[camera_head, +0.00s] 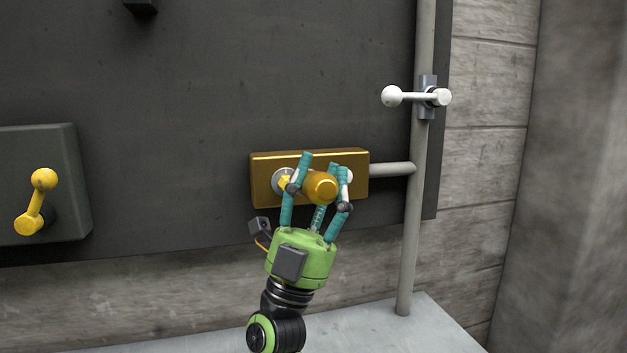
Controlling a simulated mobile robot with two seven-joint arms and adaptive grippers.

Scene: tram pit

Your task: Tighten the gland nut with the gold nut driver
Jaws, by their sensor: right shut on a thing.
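My right gripper (319,184) reaches up from the bottom middle, its teal fingers closed around the gold nut driver (320,188). The driver's rounded end faces me, in front of the gold box (262,200) on the dark panel. A pale round disc on the box (279,175) shows left of the driver, with a small yellow piece (285,183) in front of it. I cannot tell whether that piece is the gland nut or part of the driver. Another pale disc is partly hidden behind the right finger. Contact between driver and nut is hidden. My left gripper is not in view.
A grey pipe (392,169) runs from the box's right side to an upright pipe (408,240) with a white-handled valve (415,96). At left, a dark box (70,160) carries a yellow lever (37,202). A grey ledge (440,325) lies below.

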